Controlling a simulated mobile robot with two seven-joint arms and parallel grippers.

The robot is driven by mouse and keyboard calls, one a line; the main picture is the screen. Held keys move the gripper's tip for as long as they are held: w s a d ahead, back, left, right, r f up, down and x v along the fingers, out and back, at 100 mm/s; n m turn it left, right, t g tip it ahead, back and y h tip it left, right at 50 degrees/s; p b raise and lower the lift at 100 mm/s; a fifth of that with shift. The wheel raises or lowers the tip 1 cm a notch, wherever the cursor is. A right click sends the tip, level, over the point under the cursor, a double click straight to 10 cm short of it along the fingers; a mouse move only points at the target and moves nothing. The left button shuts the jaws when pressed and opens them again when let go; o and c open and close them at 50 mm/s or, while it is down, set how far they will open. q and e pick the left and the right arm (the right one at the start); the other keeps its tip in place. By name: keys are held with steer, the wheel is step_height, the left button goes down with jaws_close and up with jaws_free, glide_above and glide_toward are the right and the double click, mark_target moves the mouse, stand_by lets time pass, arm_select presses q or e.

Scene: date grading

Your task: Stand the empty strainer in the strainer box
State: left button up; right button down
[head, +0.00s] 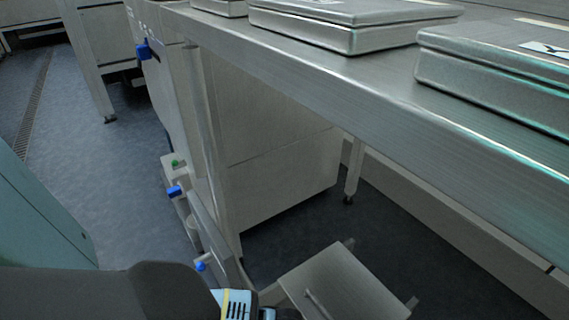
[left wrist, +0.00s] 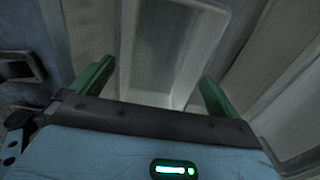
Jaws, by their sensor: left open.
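I cannot make out a strainer or a strainer box for certain in either view. In the left wrist view my left gripper (left wrist: 157,75) is open, its two green fingers wide apart with nothing visible between them. Beyond the fingers is a pale grey, panel-like surface (left wrist: 178,45), too dim and close to name. In the head view only my dark left arm and a light blue part of its wrist show at the bottom edge. The fingertips are out of that picture. My right gripper is not in view.
A long steel counter (head: 385,95) crosses the upper right, with flat metal cases (head: 350,22) on top. Below it stand a grey cabinet (head: 270,130) and a square metal piece (head: 340,285). Open blue-grey floor (head: 95,150) lies to the left.

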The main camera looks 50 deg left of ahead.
arm_select(q)
step_height(320, 180, up, 10)
steer(key=p, duration=0.4)
